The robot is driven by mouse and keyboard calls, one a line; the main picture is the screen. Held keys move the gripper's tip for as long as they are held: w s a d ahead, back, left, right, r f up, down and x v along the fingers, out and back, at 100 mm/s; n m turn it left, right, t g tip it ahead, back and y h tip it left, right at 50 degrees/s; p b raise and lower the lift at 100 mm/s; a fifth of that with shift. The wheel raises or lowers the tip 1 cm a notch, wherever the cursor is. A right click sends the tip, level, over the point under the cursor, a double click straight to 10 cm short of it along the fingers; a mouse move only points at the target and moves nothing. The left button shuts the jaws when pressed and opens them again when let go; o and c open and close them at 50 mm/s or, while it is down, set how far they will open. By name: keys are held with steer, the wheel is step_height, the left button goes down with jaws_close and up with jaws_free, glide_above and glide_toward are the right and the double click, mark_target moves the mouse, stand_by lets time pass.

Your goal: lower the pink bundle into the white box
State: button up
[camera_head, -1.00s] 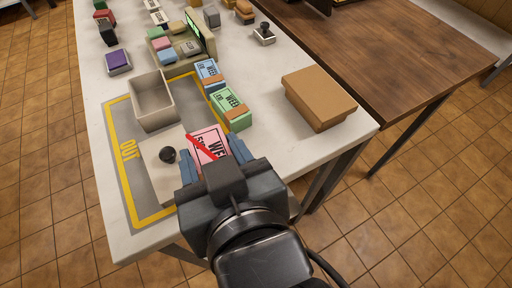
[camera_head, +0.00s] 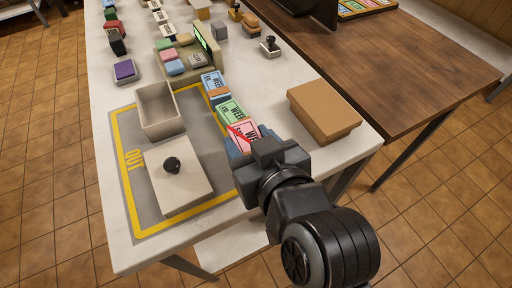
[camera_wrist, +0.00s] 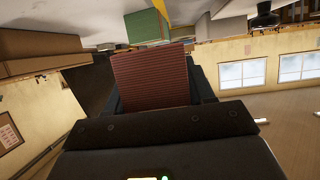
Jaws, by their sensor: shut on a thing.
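The pink bundle (camera_head: 242,134), a stack of pink tickets with a red diagonal band, is between the fingers of my gripper (camera_head: 248,143). The gripper is shut on it. In the wrist view the bundle's striped edge (camera_wrist: 153,78) fills the space between the dark fingers. The open white box (camera_head: 160,112) stands on the grey mat with the yellow border, to the left of my gripper and apart from it. Its inside looks empty, though its near wall hides part of the floor. The box's lid (camera_head: 180,187) with a black knob lies on the mat in front of it.
A green bundle (camera_head: 230,110) and a blue bundle (camera_head: 213,82) lie just behind the pink one. A cardboard box (camera_head: 324,112) stands to the right. A scale-like device (camera_head: 190,66) and a purple block (camera_head: 124,70) are farther back. Free mat shows around the lid.

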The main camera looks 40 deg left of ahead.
steer(key=shift+w+a+f, duration=0.2)
steer(key=shift+w+f, duration=0.35)
steer(key=shift+w, duration=0.35)
steer(key=shift+w+f, duration=0.1)
steer(key=shift+f, duration=0.1)
steer(key=shift+f+p, duration=0.3)
steer(key=shift+f, duration=1.35)
steer(key=shift+f, duration=0.2)
steer(key=o, duration=1.1)
steer(key=v, duration=0.2)
steer(key=b+v, duration=0.1)
steer(key=v, duration=0.5)
steer(key=shift+d+f+b, duration=0.15)
steer(key=shift+f+b, duration=0.15)
steer(key=shift+f, duration=0.15)
